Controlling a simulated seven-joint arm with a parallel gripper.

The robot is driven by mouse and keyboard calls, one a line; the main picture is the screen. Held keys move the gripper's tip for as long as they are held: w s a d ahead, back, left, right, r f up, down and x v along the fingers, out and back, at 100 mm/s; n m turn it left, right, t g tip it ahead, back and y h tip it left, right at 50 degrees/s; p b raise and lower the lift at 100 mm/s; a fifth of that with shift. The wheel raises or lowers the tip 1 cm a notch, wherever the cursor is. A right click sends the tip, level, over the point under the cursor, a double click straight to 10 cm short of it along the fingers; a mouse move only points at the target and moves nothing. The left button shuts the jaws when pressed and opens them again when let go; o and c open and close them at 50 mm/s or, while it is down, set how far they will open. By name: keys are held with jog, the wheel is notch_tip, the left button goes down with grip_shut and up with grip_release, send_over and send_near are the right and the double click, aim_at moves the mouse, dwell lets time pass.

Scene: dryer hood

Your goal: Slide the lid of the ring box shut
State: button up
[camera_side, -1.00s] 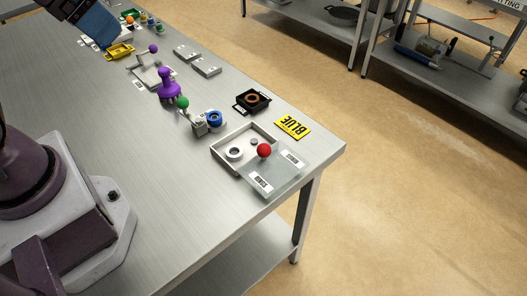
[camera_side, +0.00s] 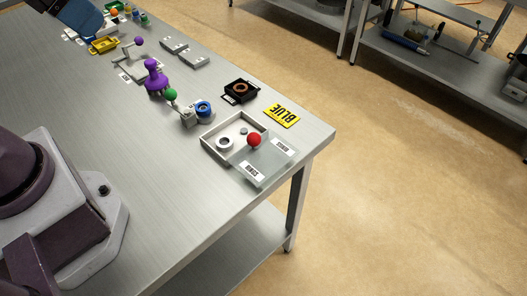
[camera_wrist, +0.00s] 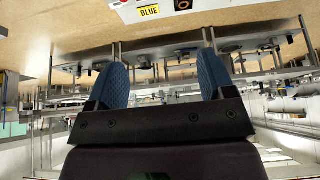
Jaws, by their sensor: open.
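The ring box (camera_side: 208,148) is a shallow light-grey tray near the table's right corner in the side view. Its clear lid (camera_side: 268,163) carries a red ball knob (camera_side: 254,139) and white labels, and covers the right part, reaching past the box. The left part is uncovered, with a white ring (camera_side: 224,143) and a small grey disc (camera_side: 243,131) inside. My gripper (camera_wrist: 162,85) shows two blue fingers spread wide apart with nothing between them in the wrist view. In the side view only a blue part of it shows at the top left, far from the box.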

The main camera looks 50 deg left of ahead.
jog(key=shift+c, duration=0.4)
jog(key=shift+f, duration=0.15)
jog(key=shift+c, duration=1.2)
jog(key=m+g+h, duration=0.1)
jog(key=m+g, duration=0.6)
jog(key=m, duration=0.4)
send_near(255, 134)
jog(key=f, duration=0.7)
jog(key=s+f, duration=0.1)
jog(key=f, duration=0.2)
jog(key=shift+s+d+f, duration=0.1)
jog(key=shift+d+f, duration=0.1)
jog(key=shift+d, duration=0.2)
